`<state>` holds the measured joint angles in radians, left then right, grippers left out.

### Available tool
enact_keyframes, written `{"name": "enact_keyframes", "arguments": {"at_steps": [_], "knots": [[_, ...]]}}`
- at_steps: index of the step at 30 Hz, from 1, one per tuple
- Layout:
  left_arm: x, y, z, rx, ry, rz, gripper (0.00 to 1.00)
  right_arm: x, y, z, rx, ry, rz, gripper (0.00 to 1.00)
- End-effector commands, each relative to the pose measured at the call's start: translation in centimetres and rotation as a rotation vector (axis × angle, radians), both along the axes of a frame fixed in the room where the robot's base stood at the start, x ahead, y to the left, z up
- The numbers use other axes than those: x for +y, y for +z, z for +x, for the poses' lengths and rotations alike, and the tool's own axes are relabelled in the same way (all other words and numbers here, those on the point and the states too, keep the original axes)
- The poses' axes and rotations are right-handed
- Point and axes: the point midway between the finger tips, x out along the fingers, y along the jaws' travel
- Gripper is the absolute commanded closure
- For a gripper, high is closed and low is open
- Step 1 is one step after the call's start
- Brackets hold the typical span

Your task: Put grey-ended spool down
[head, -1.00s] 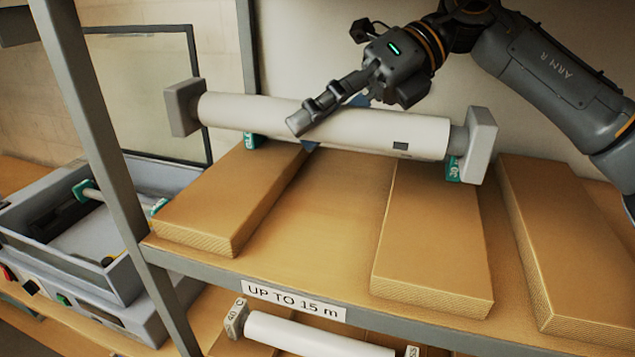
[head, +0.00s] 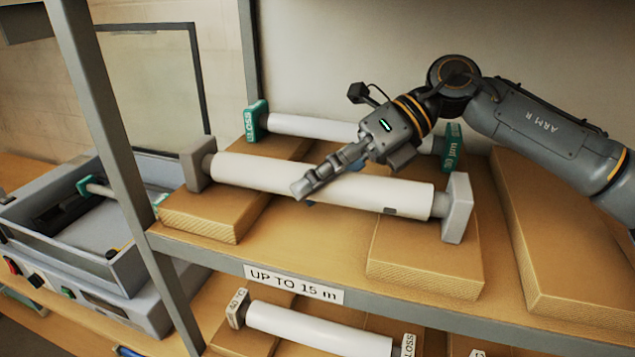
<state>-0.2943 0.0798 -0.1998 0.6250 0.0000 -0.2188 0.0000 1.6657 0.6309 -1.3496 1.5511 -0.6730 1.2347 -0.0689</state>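The grey-ended spool (head: 390,194) is a white roll with square grey end caps. It lies across the left cardboard block (head: 205,216) and the middle cardboard block (head: 425,262) on the upper shelf. I cannot tell whether it rests fully on them or hangs just above. My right gripper (head: 308,190) reaches over the roll from behind, left of its middle, and seems closed around it; the far finger is mostly hidden. My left gripper is out of view.
A green-ended spool (head: 310,127) lies close behind on the same blocks. Another block (head: 570,240) at the right is empty. A grey shelf post (head: 110,150) stands left, with a laminator (head: 75,255) beyond it. Below the label (head: 293,284) lies another spool (head: 315,325).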

Motion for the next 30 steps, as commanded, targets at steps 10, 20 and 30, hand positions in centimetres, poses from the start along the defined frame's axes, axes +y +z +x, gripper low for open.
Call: {"name": "enact_keyframes", "arguments": {"at_steps": [10,20,30], "knots": [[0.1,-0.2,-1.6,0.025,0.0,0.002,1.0,0.0,0.0,0.0,0.001,-0.001,0.0,0.35],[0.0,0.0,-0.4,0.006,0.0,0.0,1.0,-2.2,1.5,0.8,-0.001,-0.004,0.001,0.35],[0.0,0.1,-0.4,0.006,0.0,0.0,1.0,-7.8,5.3,2.7,-0.001,-0.002,0.002,0.35]]}}
